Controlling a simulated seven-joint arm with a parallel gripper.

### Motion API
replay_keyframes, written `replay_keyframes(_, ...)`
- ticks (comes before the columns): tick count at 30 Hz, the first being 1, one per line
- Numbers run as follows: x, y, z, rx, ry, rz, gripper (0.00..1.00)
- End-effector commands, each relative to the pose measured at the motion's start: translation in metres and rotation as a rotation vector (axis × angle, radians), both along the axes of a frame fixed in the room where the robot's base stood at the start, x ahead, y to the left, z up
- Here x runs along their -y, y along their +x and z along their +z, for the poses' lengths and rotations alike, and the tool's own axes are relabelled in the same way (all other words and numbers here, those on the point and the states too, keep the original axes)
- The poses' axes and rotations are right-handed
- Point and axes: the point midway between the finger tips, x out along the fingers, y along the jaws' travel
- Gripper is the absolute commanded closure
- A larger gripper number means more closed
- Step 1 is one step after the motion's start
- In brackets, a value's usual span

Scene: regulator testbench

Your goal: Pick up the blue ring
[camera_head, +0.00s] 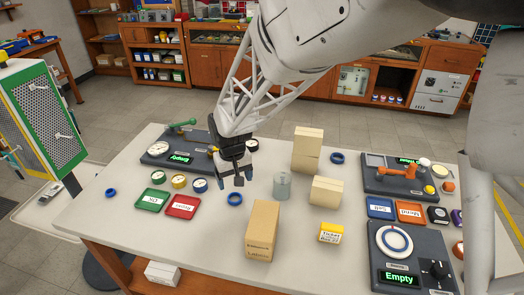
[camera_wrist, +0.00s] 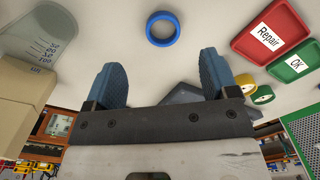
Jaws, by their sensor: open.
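A blue ring (camera_head: 235,204) lies flat on the white table, just in front of my gripper (camera_head: 236,182). In the wrist view the same blue ring (camera_wrist: 150,30) lies beyond the fingertips, centred between the two fingers. My gripper (camera_wrist: 162,70) is open and empty, with its blue finger pads apart and pointing towards the table. It is above the table, and the ring is not between the pads.
The green OK tray (camera_head: 141,204) and red Repair tray (camera_head: 168,212) lie left of the ring. A cardboard box (camera_head: 261,232) stands to its right, with a grey translucent cylinder (camera_head: 282,188) behind. The table in front of the ring is fairly clear.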

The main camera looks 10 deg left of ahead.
Motion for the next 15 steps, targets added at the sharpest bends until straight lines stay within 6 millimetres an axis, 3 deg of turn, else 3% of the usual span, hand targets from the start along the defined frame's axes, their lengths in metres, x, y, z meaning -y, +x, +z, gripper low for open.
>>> replay_keyframes(15, -0.0024, -0.0004, -0.0078, -0.002, -0.001, 0.003, 0.20)
